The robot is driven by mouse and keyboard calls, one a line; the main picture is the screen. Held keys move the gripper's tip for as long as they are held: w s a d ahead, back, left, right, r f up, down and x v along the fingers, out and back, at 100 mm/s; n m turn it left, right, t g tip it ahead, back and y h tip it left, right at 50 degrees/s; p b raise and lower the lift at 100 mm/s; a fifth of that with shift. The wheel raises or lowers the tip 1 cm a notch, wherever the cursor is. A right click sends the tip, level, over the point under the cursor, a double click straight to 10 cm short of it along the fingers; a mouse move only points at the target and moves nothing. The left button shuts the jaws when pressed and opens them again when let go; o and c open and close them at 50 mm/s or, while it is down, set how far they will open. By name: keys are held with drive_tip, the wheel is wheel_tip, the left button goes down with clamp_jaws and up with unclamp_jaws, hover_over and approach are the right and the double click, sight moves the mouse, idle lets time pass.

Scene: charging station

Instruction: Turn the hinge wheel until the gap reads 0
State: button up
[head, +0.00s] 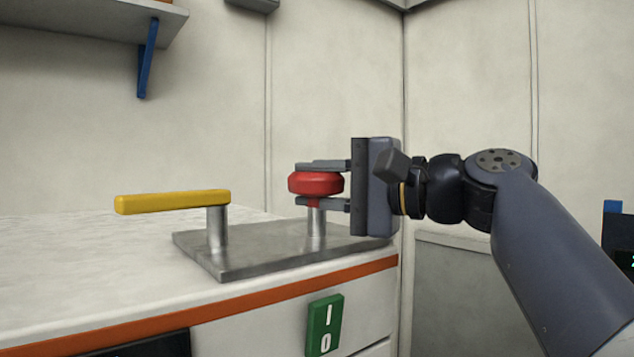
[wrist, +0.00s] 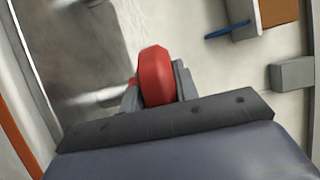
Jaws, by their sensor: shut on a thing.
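The red hinge wheel (head: 316,183) sits on a short metal post at the right part of a steel plate (head: 270,262) on the counter. My gripper (head: 323,183) comes in from the right and is shut on the wheel, with one finger above it and one below it. In the wrist view the red wheel (wrist: 155,77) stands between the two fingers, which are partly hidden behind the gripper body. A yellow bar (head: 172,201) reaches left from a second metal post on the plate. A gap reading cannot be made out in either view.
The white counter (head: 70,265) has an orange front edge and is clear to the left. A green panel marked "1" and "0" (head: 324,325) is on the counter's front. A shelf with a blue bracket (head: 148,58) hangs at upper left. A dark display (head: 620,244) is cut off at right.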

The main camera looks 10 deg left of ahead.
drive_tip(key=n+g+p, duration=0.1)
drive_tip(key=n+g, duration=0.1)
drive_tip(key=g, duration=0.1)
drive_tip(key=n+g+p, duration=0.2)
drive_tip(key=g, duration=0.2)
drive_tip(key=shift+w+r+n, duration=0.1)
drive_tip(key=shift+w+n, duration=0.05)
drive_tip(key=shift+n, duration=0.15)
drive_tip(key=n+g+p, duration=0.1)
drive_tip(key=n+g, duration=0.1)
drive_tip(key=g, duration=0.2)
drive_tip(key=shift+n+h, duration=0.3)
drive_tip(key=shift+n, duration=0.1)
drive_tip(key=shift+f+n+g+h, duration=0.1)
drive_tip(key=shift+n+g+h, duration=0.55)
drive_tip(key=shift+g, duration=0.5)
drive_tip(key=shift+f+n+g+h, duration=0.1)
drive_tip(key=shift+n+g+h, duration=0.35)
drive_tip(key=shift+n+g, duration=0.55)
drive_tip(key=shift+n+g+h, duration=0.25)
drive_tip(key=shift+g+h, duration=0.15)
drive_tip(key=shift+g, duration=0.25)
drive_tip(key=o, duration=1)
drive_tip(key=shift+r, duration=0.1)
